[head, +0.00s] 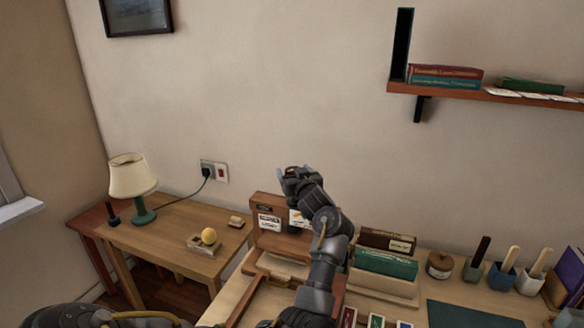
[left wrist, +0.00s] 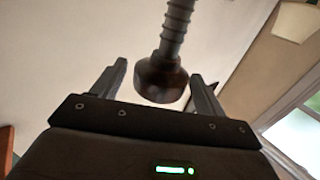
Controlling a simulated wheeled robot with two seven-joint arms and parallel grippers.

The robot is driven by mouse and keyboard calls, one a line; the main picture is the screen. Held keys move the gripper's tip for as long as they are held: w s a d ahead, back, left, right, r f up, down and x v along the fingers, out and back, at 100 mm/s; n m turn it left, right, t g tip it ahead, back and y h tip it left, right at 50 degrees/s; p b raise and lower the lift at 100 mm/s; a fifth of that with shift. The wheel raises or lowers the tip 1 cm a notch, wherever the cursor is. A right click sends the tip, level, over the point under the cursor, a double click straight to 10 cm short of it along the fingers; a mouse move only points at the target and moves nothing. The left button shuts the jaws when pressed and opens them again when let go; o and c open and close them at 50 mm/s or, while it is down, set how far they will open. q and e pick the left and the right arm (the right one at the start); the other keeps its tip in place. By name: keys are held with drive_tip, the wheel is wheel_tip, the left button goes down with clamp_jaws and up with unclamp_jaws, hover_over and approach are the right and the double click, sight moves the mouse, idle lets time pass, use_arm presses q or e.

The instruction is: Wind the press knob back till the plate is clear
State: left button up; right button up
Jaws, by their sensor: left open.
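My left gripper (head: 294,174) is open above the wooden press (head: 266,208) on the desk. In the left wrist view a dark round knob (left wrist: 162,80) on a ribbed, screw-like shaft (left wrist: 177,22) lies between the two spread fingers of the gripper (left wrist: 159,82). In the head view the knob is hidden behind or within the gripper. My arm covers part of the press, and I cannot make out the plate or any clearance beneath it.
Green and brown books (head: 386,262) stand right of my arm, with a round pot (head: 440,264) and several handled tools in cups beyond. A shelf (head: 440,91) is on the wall.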

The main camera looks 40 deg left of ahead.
use_arm(q)
drive_tip(key=shift+x, duration=1.15)
drive_tip(key=c, duration=1)
drive_tip(key=shift+o, duration=0.2)
drive_tip(key=shift+n+g+y, duration=0.4)
drive_tip(key=shift+g, duration=0.1)
drive_tip(key=shift+n+g+y, duration=0.3)
drive_tip(key=shift+n+g, duration=0.2)
drive_tip(key=shift+g, duration=0.2)
drive_tip(key=n+g+b, duration=0.1)
drive_tip(key=g+b, duration=0.1)
drive_tip(key=n+g+y+b, duration=0.1)
drive_tip(key=g, duration=0.1)
drive_tip(key=shift+s+f+n, duration=0.25)
drive_tip(key=shift+s+n, duration=0.05)
drive_tip(key=shift+s+r+g+b, duration=0.1)
drive_tip(key=shift+r+g+b, duration=0.05)
drive_tip(key=shift+g+b, duration=0.35)
drive_tip(key=shift+n, duration=0.3)
